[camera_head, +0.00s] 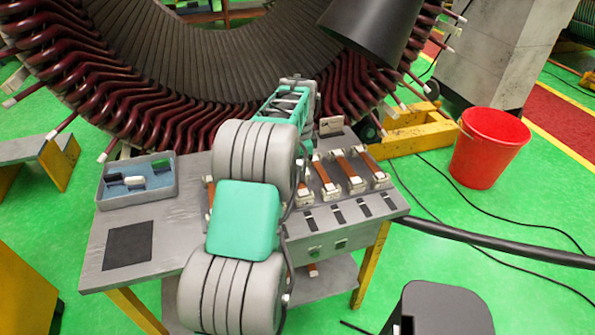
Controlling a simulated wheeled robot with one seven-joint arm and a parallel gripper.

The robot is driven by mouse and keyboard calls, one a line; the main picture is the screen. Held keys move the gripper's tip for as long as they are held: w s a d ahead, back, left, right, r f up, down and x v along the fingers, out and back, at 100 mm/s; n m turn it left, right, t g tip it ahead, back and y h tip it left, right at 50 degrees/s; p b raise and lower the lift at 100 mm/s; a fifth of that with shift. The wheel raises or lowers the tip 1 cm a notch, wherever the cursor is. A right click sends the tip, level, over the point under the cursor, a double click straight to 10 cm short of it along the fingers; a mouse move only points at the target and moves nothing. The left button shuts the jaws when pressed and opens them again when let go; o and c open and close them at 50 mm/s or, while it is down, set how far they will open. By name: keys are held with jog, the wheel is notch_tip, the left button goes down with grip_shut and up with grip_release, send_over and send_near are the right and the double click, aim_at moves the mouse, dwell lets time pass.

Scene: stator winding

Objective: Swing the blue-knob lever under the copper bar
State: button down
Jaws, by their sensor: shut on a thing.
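Several copper bars with pale clamp ends lie side by side on the grey bench (115,235). Three show clearly right of my arm: one copper bar (322,174), a middle one (348,172) and a right one (371,163). A bit of copper also shows at the arm's left edge. My gripper (309,118) is at the far end of my arm, by the back edge of the bench near the bars. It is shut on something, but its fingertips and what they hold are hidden. I cannot make out the blue-knob lever.
A blue-grey tray (107,199) with small parts and a dark mat (128,246) are on the bench's left. The large stator (95,100) stands behind. A red bucket (488,150) is at the right, a black cylinder (370,28) above. Cables cross the green floor.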

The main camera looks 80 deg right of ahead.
jog(key=n, duration=0.1)
jog(key=d+n, duration=0.1)
jog(key=n, duration=0.1)
jog(key=d+n, duration=0.1)
jog(key=n, duration=0.1)
jog(key=shift+s, duration=0.15)
jog(key=shift+n, duration=0.3)
dwell(0.3)
jog(key=c, duration=1.3)
grip_release()
jog(key=shift+o, duration=0.2)
jog(key=shift+a, duration=0.15)
